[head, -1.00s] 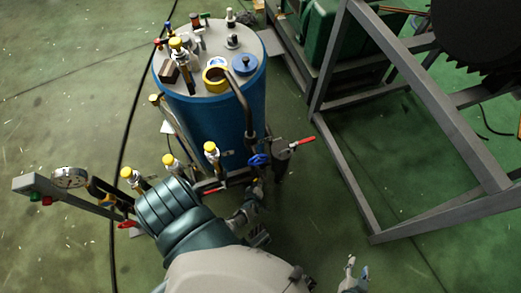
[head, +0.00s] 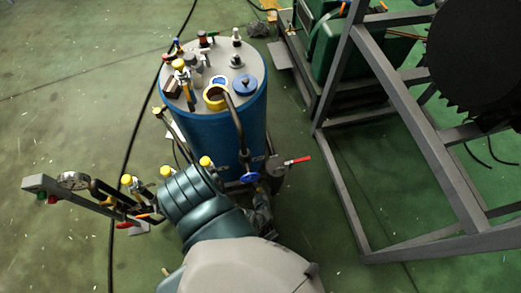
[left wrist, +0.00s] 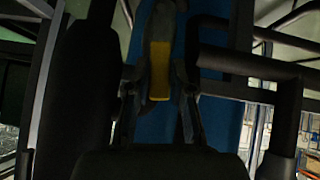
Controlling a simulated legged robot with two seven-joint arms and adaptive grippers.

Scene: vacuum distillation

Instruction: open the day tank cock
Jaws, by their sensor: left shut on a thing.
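The blue drum-shaped tank (head: 208,125), with a pale top full of fittings, stands upright left of centre in the head view. A red-handled lever (head: 300,160) and a blue handwheel (head: 251,177) sit on the dark pipework low on its right. My left gripper (head: 262,212) is just below the handwheel, partly hidden by my arm. In the left wrist view its fingers (left wrist: 158,97) stand on both sides of a grey and yellow piece (left wrist: 159,72), in front of the blue tank wall. It is shut on this piece; whether this is the cock's handle I cannot tell. My right gripper is out of view.
Several yellow-capped fittings (head: 166,171) and a gauge (head: 74,181) on a grey bar stand at left. A dark pipe (head: 238,125) runs down the tank. A grey steel frame (head: 405,110) fills the right.

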